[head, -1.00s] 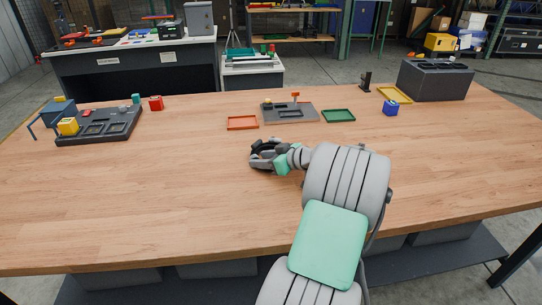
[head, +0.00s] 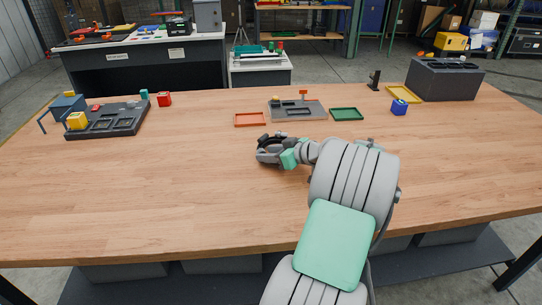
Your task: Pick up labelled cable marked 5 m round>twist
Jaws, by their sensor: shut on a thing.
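My gripper (head: 264,152) is low over the middle of the wooden table, at the end of my grey and green arm. It is shut on a dark thing that I take to be the labelled cable. The cable is small, dark and mostly merged with the dark fingers. I cannot read its label or the 5 m mark. I cannot tell whether it touches the table. No other cable can be made out on the table.
Behind my gripper are an orange tray (head: 250,120), a grey fixture board (head: 318,116) and a green tray (head: 346,114). A dark board (head: 128,125) lies left. The table front is clear.

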